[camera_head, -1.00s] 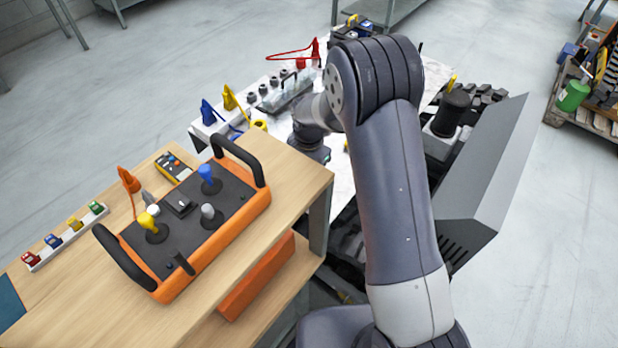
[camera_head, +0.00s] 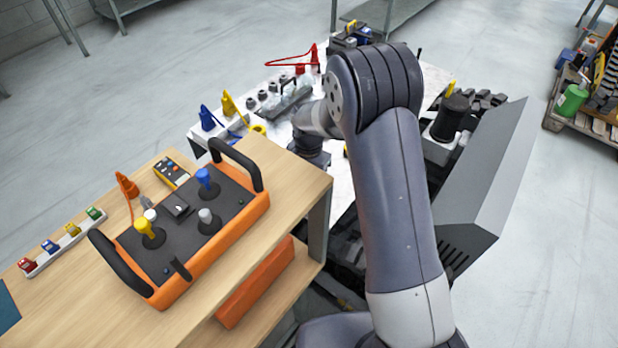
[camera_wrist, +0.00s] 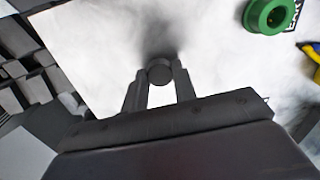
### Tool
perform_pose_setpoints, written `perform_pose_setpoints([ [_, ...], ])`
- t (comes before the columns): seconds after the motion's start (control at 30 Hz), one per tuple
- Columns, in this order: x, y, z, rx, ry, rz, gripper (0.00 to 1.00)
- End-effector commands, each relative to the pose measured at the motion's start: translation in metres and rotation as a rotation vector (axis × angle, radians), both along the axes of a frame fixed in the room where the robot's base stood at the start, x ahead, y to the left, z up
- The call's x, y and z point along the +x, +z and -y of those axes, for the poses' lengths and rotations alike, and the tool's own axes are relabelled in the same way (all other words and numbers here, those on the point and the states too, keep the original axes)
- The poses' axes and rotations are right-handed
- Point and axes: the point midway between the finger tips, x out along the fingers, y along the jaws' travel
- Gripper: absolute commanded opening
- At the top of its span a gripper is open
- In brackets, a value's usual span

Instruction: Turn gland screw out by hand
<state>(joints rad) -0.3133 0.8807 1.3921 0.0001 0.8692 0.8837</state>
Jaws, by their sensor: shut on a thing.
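In the wrist view my gripper (camera_wrist: 160,82) has its two fingers on either side of a small dark round piece (camera_wrist: 159,70), taken to be the gland screw. The fingers are shut on it, and a pale, smudged surface lies behind it. What the piece sits in, and whether it is still threaded, I cannot tell. In the head view my arm hides the fingertips and the screw; only my wrist shows, above the white-topped table (camera_head: 283,133).
An orange remote control box (camera_head: 190,230) stands on the wooden bench (camera_head: 290,178). Blue (camera_head: 208,118) and yellow (camera_head: 230,105) tagged pieces lie on the white table. A grey slanted panel (camera_head: 480,180) rises right of my arm. A green ring (camera_wrist: 268,14) shows in the wrist view.

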Motion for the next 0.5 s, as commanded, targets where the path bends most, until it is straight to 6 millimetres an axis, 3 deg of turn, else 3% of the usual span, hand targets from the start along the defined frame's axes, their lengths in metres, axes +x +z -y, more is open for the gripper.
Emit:
perform_pose_setpoints([
  [0.5, 0.0006, -0.0007, -0.0001, 0.000, 0.577, 0.002, 0.10],
])
